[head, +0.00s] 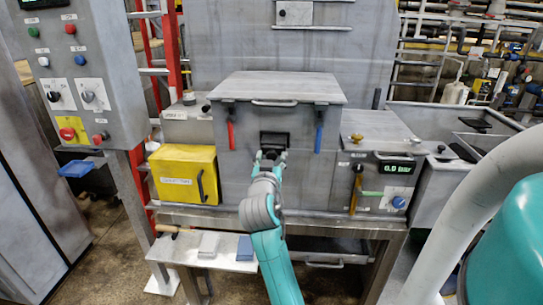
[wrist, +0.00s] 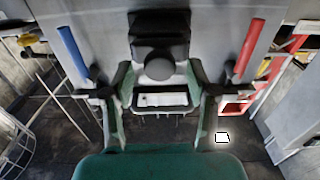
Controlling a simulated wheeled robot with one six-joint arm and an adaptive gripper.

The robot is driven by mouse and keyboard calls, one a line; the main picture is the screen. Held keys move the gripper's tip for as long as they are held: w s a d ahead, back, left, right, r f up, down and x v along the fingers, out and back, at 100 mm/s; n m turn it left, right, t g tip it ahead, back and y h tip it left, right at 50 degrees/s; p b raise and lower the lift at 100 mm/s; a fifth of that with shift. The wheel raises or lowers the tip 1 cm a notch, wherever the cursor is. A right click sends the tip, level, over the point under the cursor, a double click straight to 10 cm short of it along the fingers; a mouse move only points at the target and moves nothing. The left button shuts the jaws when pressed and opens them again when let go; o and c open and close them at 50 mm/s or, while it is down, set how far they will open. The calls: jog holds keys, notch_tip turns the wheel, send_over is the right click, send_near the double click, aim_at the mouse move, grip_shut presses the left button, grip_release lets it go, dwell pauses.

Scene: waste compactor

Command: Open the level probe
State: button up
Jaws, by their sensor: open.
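A black fitting (head: 275,138) sits on the front of the grey compactor box, between the red and blue handles. It may be the level probe, but I cannot read its label. In the wrist view the black fitting (wrist: 160,28) has a round knob (wrist: 160,68) and a small plate with a pale label (wrist: 162,99). My gripper (head: 270,157) is right in front of the fitting's lower part and hides some of it. In the wrist view my gripper (wrist: 160,84) is open, one finger on each side of the knob. I cannot tell whether the fingers touch it.
The red handle (head: 231,135) and blue handle (head: 319,137) flank the fitting; the wrist view shows them swapped. A yellow box (head: 184,175) stands at left, a display unit (head: 397,168) at right. A control panel (head: 75,80) is far left. A low shelf (head: 220,250) lies below.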

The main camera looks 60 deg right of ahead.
jog(key=shift+x, duration=1.15)
grip_shut()
jog(key=shift+a, duration=0.15)
